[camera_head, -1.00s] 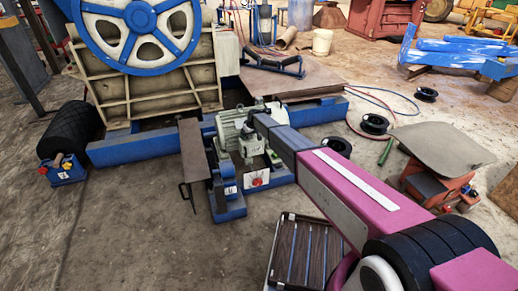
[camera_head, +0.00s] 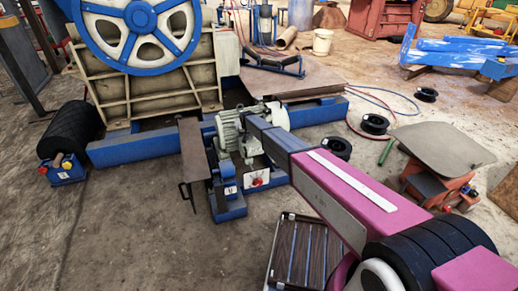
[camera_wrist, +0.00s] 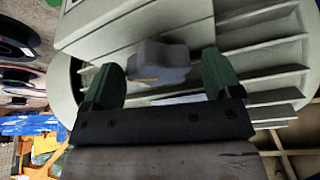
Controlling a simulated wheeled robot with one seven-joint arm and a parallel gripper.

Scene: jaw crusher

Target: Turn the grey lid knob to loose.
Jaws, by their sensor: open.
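The grey lid knob (camera_wrist: 160,64) shows in the wrist view on a pale grey-green lid (camera_wrist: 125,22). A short yellow mark shows on the knob's lower left. My gripper (camera_wrist: 162,70) has its two green fingers apart, one on each side of the knob. Gaps show between the knob and both fingers, so the gripper is open and not clamped on it. In the head view, the end of my arm is at the pale green motor (camera_head: 229,130) on the blue base. The knob and my fingertips cannot be made out there.
A finned motor housing (camera_wrist: 262,55) lies behind the fingers in the wrist view. In the head view, a brown plate (camera_head: 193,150) stands left of the motor, and a red switch box (camera_head: 257,182) is below it. The floor at front left is clear.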

